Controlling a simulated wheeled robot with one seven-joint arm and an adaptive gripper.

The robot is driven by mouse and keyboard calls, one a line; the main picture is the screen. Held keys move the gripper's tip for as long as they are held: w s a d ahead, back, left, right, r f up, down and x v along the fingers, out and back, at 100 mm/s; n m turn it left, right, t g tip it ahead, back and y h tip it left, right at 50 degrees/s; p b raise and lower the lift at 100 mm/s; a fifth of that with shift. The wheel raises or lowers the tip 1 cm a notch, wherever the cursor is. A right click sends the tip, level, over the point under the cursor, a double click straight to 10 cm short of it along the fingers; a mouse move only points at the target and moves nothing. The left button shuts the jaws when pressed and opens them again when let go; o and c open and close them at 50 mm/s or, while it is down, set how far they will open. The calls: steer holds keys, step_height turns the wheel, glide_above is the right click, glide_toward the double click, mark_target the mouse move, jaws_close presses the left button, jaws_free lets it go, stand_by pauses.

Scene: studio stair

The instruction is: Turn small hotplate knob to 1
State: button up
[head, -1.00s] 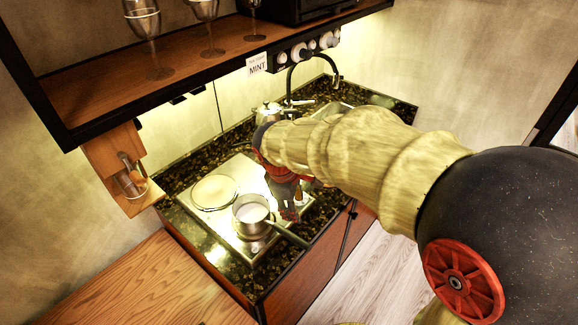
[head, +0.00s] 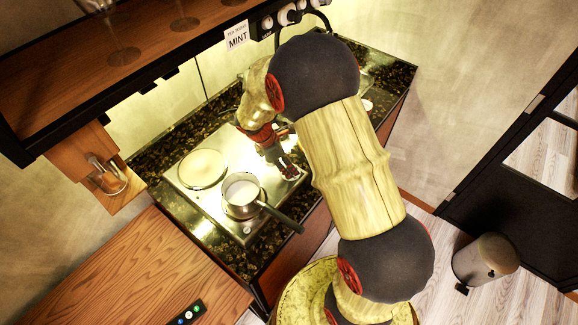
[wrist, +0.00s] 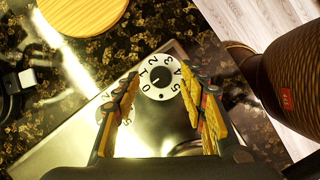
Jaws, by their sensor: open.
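A white round knob (wrist: 160,77) with black numerals around its rim shows in the wrist view, just beyond and between my fingertips. A dark mark is at its centre; I cannot tell which numeral it points to. A second pale dial (wrist: 106,108) is partly hidden behind the left finger. My gripper (wrist: 162,90) is open, with one finger on each side of the first knob and nothing held. In the head view my gripper (head: 284,170) is low at the right edge of the steel hotplate (head: 222,218). The knobs cannot be made out there.
A saucepan (head: 241,188) with white contents stands on the hotplate, its dark handle pointing right and forward. A shelf (head: 120,50) overhangs the back left. A bin (head: 485,258) stands on the floor at right.

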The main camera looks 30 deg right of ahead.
steer(key=shift+s+d+f, duration=0.1)
steer(key=shift+d+f, duration=0.15)
steer(key=shift+f, duration=0.4)
steer(key=c, duration=0.3)
steer(key=c, duration=0.8)
